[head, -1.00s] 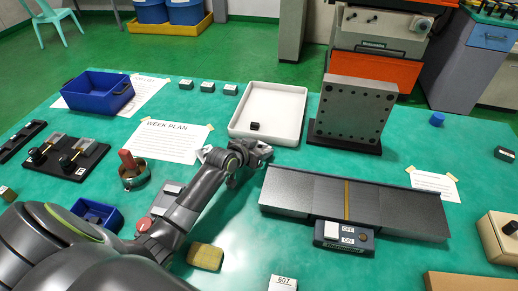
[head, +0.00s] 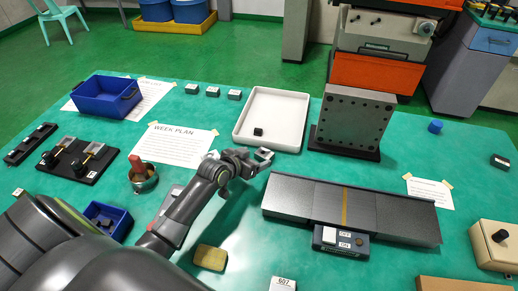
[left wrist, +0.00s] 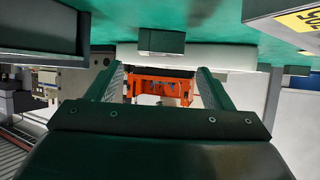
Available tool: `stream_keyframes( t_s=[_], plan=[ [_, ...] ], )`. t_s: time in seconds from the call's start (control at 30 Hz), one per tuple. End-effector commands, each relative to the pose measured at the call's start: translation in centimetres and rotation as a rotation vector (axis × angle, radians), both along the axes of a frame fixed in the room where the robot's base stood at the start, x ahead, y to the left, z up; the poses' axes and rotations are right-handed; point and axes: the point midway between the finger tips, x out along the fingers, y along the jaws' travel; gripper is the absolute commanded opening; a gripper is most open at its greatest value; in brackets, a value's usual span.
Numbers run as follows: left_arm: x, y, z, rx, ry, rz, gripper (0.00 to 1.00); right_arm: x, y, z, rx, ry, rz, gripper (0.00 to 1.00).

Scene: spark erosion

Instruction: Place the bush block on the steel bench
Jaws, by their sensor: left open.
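The steel bench (head: 395,213) is a long dark grey slab with a yellow stripe, right of centre in the head view. My left gripper (head: 268,156) is open just left of the bench and in front of the white tray. Its spread fingers (left wrist: 162,88) show with nothing between them in the left wrist view. That view is upside down, and a dark block (left wrist: 161,41) shows at the table surface beyond the fingers. A small black block (head: 258,132) lies in the white tray (head: 240,125). I cannot tell which block is the bush block. My right gripper is not in view.
A drilled steel plate (head: 352,120) stands upright behind the bench. A switch box (head: 340,243) sits at the bench's front. A red-handled pot (head: 142,178), a blue bin (head: 108,97) and a yellow sponge (head: 210,257) are to the left. Green table is clear between sponge and bench.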

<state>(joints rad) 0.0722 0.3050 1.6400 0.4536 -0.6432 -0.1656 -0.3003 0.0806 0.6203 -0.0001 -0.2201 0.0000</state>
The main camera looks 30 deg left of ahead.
Motion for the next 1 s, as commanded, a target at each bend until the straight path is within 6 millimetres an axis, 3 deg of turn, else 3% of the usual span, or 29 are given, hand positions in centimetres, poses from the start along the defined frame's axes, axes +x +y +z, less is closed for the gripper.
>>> stream_keyframes(
  t_s=[0.1, 0.4, 1.0],
  plan=[
    [-1.7, 0.3, 1.5, 0.0, 0.003, 0.0, 0.74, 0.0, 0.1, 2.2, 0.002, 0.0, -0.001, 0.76],
    [-4.8, 0.7, 2.9, 0.0, 0.001, 0.0, 0.74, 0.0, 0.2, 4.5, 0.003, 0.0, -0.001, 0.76],
    [-5.5, 0.8, 3.0, 0.0, 0.0, 0.0, 0.74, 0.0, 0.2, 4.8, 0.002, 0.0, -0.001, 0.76]
  ],
)
